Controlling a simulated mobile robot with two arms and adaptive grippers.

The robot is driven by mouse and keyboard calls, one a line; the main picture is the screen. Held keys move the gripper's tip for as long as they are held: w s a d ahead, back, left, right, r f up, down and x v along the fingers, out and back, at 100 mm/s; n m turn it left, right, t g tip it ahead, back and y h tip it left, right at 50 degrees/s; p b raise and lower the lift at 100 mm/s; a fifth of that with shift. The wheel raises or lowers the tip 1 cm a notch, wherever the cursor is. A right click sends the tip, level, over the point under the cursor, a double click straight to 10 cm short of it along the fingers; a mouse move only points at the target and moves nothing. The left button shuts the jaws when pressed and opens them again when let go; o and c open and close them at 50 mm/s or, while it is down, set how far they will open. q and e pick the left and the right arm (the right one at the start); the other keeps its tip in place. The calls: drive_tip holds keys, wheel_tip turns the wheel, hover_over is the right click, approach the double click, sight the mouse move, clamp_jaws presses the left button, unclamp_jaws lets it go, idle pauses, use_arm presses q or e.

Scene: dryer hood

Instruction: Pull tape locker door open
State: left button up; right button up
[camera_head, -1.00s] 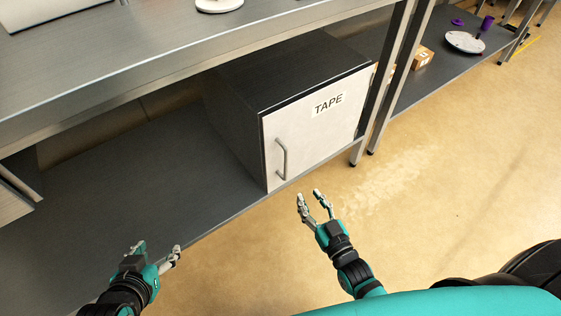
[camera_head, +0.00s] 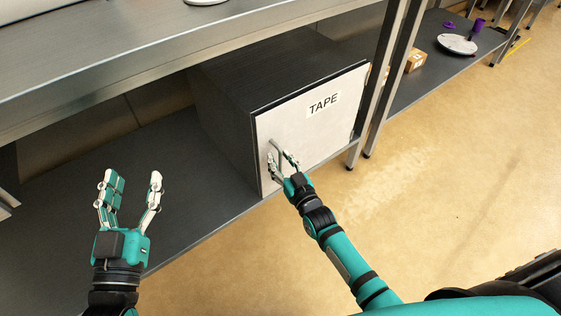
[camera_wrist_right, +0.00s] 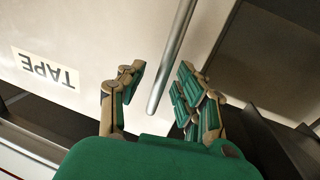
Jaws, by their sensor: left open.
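The tape locker (camera_head: 225,95) is a dark box with a white door (camera_head: 325,130) marked TAPE, standing on the lower shelf. The door looks shut. Its metal bar handle (camera_head: 273,147) is partly hidden by my right gripper (camera_head: 280,160). In the right wrist view the handle (camera_wrist_right: 175,55) runs between the spread fingers of my right gripper (camera_wrist_right: 158,88), with gaps on both sides. The TAPE label (camera_wrist_right: 45,68) appears upside down there. My left gripper (camera_head: 131,185) is open and empty, over the shelf to the left of the locker.
The grey lower shelf (camera_head: 60,180) is bare left of the locker. An upper shelf (camera_head: 200,60) overhangs it. Metal posts (camera_head: 385,85) stand right of the locker. Cardboard boxes (camera_head: 416,60) and a white disc (camera_head: 457,44) lie beyond. The floor (camera_head: 440,190) in front is clear.

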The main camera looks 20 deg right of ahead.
clamp_jaws()
idle(0.3)
idle(0.3)
